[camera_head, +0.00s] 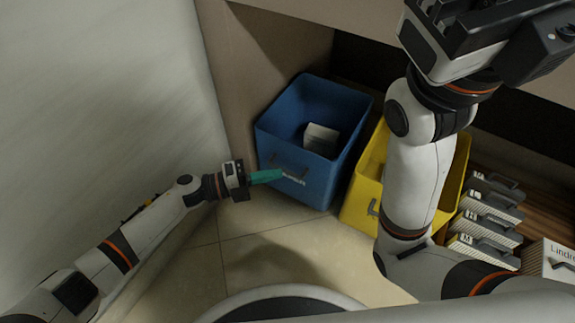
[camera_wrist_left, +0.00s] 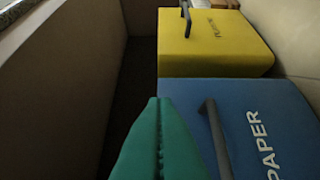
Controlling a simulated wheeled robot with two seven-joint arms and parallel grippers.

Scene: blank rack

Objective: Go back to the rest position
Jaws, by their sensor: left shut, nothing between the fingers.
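My left arm comes in from the left in the head view. Its gripper (camera_head: 265,176) has teal fingers that are shut with nothing between them. They show in front of the side of the blue bin (camera_head: 300,188); I cannot tell whether they touch it. In the left wrist view the shut fingers (camera_wrist_left: 158,125) point toward the blue bin (camera_wrist_left: 265,110), which is marked PAPER. My right arm rises in front of the yellow bin. Its gripper body (camera_head: 500,45) is at the top right, with its fingertips not visible.
A pale box (camera_head: 321,139) lies inside the blue bin. The yellow bin (camera_head: 361,200) stands to its right, partly hidden by my right arm; it also shows in the left wrist view (camera_wrist_left: 215,48). Several white boxes with dark handles (camera_head: 485,225) stand at the right. Tiled floor (camera_head: 255,230) is clear.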

